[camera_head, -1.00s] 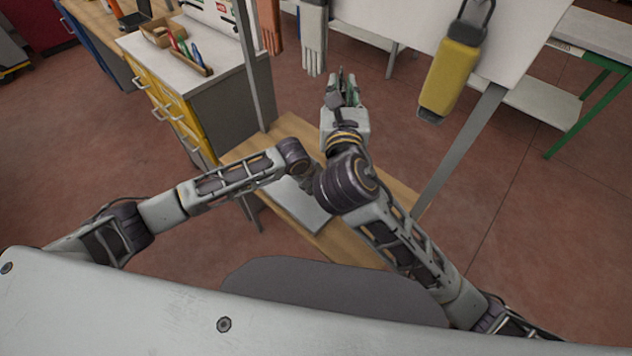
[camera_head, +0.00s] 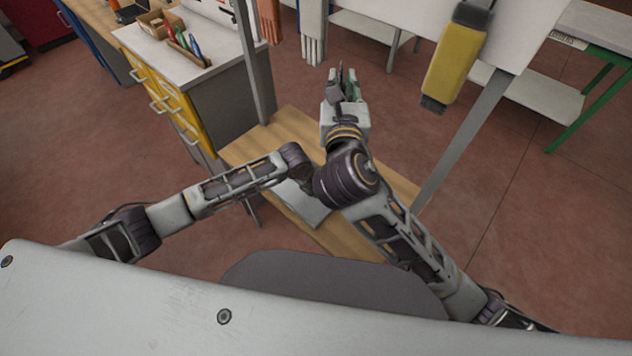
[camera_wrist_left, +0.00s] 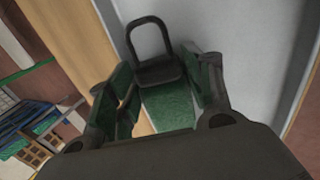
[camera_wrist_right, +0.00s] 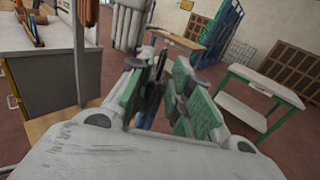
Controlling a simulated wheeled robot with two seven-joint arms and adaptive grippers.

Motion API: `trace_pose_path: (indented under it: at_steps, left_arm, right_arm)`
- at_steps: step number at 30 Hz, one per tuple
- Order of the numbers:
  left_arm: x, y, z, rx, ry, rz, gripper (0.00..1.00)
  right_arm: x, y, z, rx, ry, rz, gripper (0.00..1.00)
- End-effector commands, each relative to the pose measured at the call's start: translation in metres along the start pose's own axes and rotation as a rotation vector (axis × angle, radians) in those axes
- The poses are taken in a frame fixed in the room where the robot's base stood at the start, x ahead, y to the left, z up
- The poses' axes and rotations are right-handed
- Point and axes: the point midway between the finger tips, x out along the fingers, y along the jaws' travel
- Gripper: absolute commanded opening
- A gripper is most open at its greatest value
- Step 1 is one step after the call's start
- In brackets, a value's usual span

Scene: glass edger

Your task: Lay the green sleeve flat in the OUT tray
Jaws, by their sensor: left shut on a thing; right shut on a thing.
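The green sleeve (camera_wrist_left: 168,108), with a dark loop handle (camera_wrist_left: 150,45), is between the green-padded fingers of my left gripper (camera_wrist_left: 165,92), which is shut on it. Below it is a pale grey flat surface (camera_wrist_left: 245,50); I see no OUT label. In the head view a grey tray-like surface (camera_head: 305,205) lies on the wooden bench, partly behind my arms. My left gripper is hidden there. My right gripper (camera_head: 344,80) is raised beyond the bench. In the right wrist view its fingers (camera_wrist_right: 160,92) are close together around a thin dark thing that I cannot identify.
A yellow sleeve (camera_head: 455,62) with a dark handle hangs at upper right, beside a grey post (camera_head: 465,140). Orange (camera_head: 268,18) and grey (camera_head: 313,35) gloves hang at the top. A drawer cabinet (camera_head: 195,95) stands left of the wooden bench (camera_head: 370,245).

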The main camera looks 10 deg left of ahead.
Motion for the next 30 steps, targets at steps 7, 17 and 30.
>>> trace_pose_path:
  at_steps: [7,17,30]
  left_arm:
    - [-0.0001,0.0001,0.0000,0.000,0.000,0.000,0.28]
    - [-0.0002,0.0001,-0.0001,0.000,0.000,0.000,0.74]
    - [-0.0013,-0.0001,-0.0001,0.000,0.000,0.000,0.76]
  right_arm:
    - [0.0000,0.0000,0.0003,0.000,0.000,0.000,0.00]
    - [0.0000,0.0000,0.0003,0.000,0.000,0.000,0.00]
    - [0.0000,0.0000,0.0003,0.000,0.000,0.000,0.00]
